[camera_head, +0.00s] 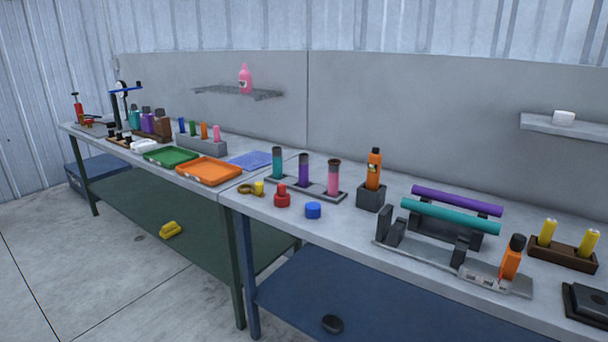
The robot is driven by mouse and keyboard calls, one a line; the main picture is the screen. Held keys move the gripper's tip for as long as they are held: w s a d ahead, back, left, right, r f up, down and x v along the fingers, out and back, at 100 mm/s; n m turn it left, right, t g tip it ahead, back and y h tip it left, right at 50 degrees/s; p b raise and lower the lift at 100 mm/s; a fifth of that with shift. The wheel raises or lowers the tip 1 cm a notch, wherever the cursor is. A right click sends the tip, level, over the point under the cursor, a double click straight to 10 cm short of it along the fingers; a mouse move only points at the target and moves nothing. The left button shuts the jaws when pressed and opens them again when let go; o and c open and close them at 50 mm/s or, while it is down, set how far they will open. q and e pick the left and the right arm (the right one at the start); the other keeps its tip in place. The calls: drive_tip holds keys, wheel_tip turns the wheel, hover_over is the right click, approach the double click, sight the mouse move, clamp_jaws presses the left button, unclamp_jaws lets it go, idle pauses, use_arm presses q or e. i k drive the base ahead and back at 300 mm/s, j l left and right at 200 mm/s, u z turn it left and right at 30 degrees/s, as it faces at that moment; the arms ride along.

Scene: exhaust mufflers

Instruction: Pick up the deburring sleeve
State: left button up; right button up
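Neither of my grippers is in view. I cannot tell for certain which piece is the deburring sleeve. Small pieces stand at the front of the right bench: a red stepped piece (282,197), a short blue cylinder (313,211) and a small yellow piece (258,187) beside a brass-coloured ring (245,190). Behind them, teal (277,162), purple (303,169) and pink (333,178) upright tubes stand in a grey holder. Long purple (457,200) and teal (450,216) tubes lie on dark supports to the right.
An orange bottle (374,169) stands in a dark block; another (511,257) stands by the long tubes. Yellow cylinders (547,232) sit in a brown block. Green (171,155) and orange (209,171) trays lie on the left bench. Clear bench top lies right of the blue cylinder.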

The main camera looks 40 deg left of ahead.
sight(282, 199)
drive_tip(key=u, duration=1.25)
